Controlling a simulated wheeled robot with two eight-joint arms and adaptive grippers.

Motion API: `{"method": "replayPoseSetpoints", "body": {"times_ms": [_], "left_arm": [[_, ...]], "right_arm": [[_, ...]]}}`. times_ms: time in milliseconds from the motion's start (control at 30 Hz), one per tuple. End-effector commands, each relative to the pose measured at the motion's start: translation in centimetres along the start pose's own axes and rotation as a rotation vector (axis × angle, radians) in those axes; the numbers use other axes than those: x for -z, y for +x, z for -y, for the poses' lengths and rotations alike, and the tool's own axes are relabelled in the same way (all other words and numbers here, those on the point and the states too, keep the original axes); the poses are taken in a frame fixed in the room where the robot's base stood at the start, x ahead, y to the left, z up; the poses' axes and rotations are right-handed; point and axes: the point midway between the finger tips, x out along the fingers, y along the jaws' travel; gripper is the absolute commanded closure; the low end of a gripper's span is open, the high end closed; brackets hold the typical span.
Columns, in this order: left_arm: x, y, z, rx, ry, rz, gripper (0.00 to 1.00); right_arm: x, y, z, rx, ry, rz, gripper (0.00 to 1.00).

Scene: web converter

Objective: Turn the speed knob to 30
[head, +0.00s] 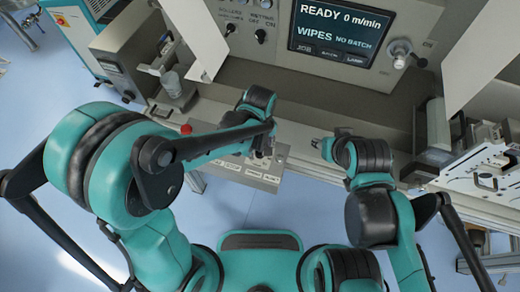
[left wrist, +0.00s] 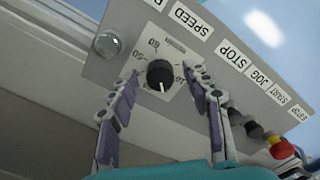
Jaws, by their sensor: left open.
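The speed knob (left wrist: 159,74) is a round black knob on a white dial plate, beneath the SPEED label (left wrist: 193,22). Its pale pointer mark faces the bottom of the left wrist picture. Numbers ring it, partly hidden by the fingers. My left gripper (left wrist: 161,80) is open, its two fingers on either side of the knob with visible gaps. In the head view my left gripper (head: 262,150) is over the grey control panel (head: 235,176) and hides the knob. My right gripper (head: 318,144) is beyond the panel's right end; its jaws are too small to judge.
The panel also carries black knobs or buttons (left wrist: 253,130) and a red emergency stop (left wrist: 281,148) on a yellow base. A screen (head: 343,30) reads READY 0 m/min. Machine parts (head: 480,165) stand at the right. Blue floor is open in front of the panel.

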Motion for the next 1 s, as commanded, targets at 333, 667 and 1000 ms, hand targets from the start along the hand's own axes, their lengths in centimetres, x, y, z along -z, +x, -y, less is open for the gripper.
{"method": "replayPoseSetpoints", "body": {"times_ms": [333,667,1000], "left_arm": [[0.00,-0.03,0.01,0.000,0.000,0.000,0.88],[0.00,-0.02,0.01,0.000,0.015,0.000,1.00],[-0.02,0.03,0.03,0.000,0.184,0.000,1.00]], "right_arm": [[0.03,-0.03,0.00,0.000,0.000,0.000,0.60],[0.00,0.00,0.00,0.000,0.000,0.000,0.60],[-0.20,0.28,0.00,0.000,0.000,0.000,0.60]]}}
